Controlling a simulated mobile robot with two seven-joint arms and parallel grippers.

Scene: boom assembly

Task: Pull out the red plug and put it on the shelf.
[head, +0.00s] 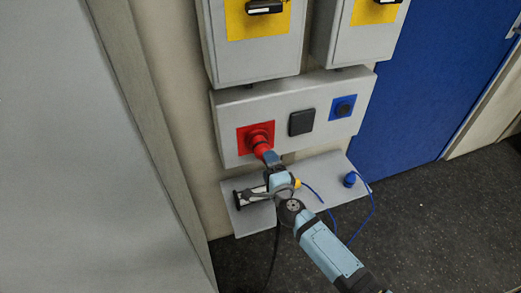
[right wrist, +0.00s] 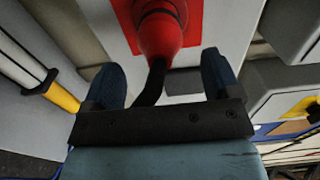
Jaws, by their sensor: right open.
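The red plug (head: 261,145) sits in the red socket (head: 256,133) on the left of the grey panel. In the right wrist view the plug (right wrist: 160,34) is straight ahead, with a black cable running down from it. My right gripper (head: 268,157) is right at the plug. In the right wrist view my right gripper (right wrist: 162,75) is open, with one finger on each side of the cable, just below the plug body. The grey shelf (head: 323,165) is below the panel. My left gripper does not show.
A black socket cover (head: 302,122) and a blue socket (head: 343,106) are to the right on the panel. A blue plug (head: 350,179) with a blue cable stands on the shelf's right side. A white cylindrical thing with a yellow end (right wrist: 64,97) is left of my gripper.

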